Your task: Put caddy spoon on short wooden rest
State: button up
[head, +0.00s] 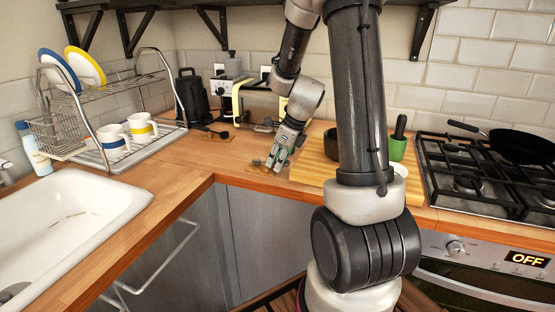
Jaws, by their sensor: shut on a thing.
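My gripper (272,164) is at the middle of the wooden worktop, left of the cutting board, pointing down. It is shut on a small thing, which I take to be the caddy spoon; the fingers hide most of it. A small brownish piece (257,165) shows low at the fingertips, too small to tell whether it is the spoon or a rest under it. Farther back left, a dark spoon-like thing (216,133) lies on or by a small flat wooden piece (209,138). I cannot tell which wooden piece is the short rest.
A cutting board (312,168) lies right of my gripper, with a green mortar (397,149) on it. A yellow toaster (255,103) and black kettle (193,97) stand behind. A dish rack (100,140) and sink (75,215) are left, the hob (465,180) right. Worktop between rack and gripper is mostly clear.

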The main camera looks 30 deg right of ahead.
jog(key=shift+f, duration=0.3)
dwell(0.4)
jog(key=o, duration=1)
jog(key=v, duration=1.2)
jog(key=shift+s+a+r+n+t+h, duration=0.3)
jog(key=shift+s+a+r+n, duration=0.9)
jog(key=shift+s+n, duration=2.9)
jog(key=shift+s+a+r+n+g+h, duration=0.1)
jog(key=shift+s+a+r+n+h, duration=0.4)
jog(key=shift+s+a+r+n, duration=3.25)
jog(key=shift+s+d+f+n+t+h, duration=0.3)
jog(key=shift+s+d+f+n, duration=1.45)
jog(key=shift+n, duration=4.9)
